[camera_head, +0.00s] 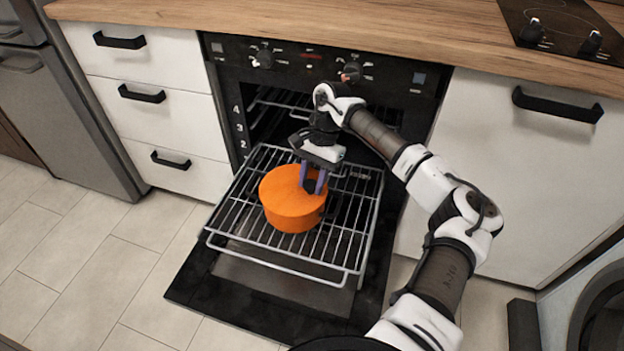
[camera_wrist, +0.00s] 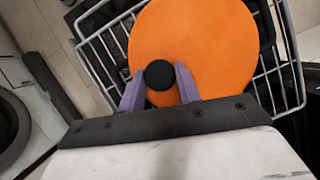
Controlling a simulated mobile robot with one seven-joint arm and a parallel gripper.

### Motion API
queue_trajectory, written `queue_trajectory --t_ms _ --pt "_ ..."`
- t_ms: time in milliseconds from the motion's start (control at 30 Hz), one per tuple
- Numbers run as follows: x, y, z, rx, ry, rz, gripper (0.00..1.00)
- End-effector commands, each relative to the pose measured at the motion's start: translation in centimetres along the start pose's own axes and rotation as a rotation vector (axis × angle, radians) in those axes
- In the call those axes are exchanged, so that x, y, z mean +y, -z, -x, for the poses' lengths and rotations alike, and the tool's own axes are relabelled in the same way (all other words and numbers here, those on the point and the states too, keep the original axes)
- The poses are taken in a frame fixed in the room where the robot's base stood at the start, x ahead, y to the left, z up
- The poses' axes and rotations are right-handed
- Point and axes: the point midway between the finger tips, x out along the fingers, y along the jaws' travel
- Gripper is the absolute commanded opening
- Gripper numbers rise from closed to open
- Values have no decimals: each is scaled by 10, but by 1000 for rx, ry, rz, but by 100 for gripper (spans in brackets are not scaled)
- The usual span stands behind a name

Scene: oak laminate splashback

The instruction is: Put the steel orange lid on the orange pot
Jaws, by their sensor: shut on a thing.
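The orange pot (camera_head: 291,213) stands on the pulled-out oven rack, with a flat orange top. My gripper (camera_head: 313,183) is above the right part of that top, pointing down. In the wrist view the purple fingers (camera_wrist: 160,86) are shut on a round black knob (camera_wrist: 160,75), the lid's handle, one finger on each side. Below it is a broad orange disc (camera_wrist: 195,35), the lid's top as far as I can tell. The knob appears off the disc's middle. No seam between lid and pot shows, so I cannot tell whether the lid rests on the pot.
The wire rack (camera_head: 233,222) extends over the open oven door (camera_head: 262,305). The oven cavity lies behind my gripper. White drawers (camera_head: 160,105) stand left, a white cabinet (camera_head: 530,150) right. The wooden worktop (camera_head: 400,30) overhangs above. The rack is bare around the pot.

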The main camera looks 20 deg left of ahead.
Motion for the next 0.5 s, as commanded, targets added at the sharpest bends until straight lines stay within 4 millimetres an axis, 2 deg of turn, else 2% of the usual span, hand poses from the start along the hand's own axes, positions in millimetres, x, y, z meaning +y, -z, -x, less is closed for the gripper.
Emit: queue_trajectory --t_ms 433,467,500 --pt "0 0 0 0 1 0 4" --pt "0 0 0 0 1 0 34" --pt "0 0 0 0 1 0 39"
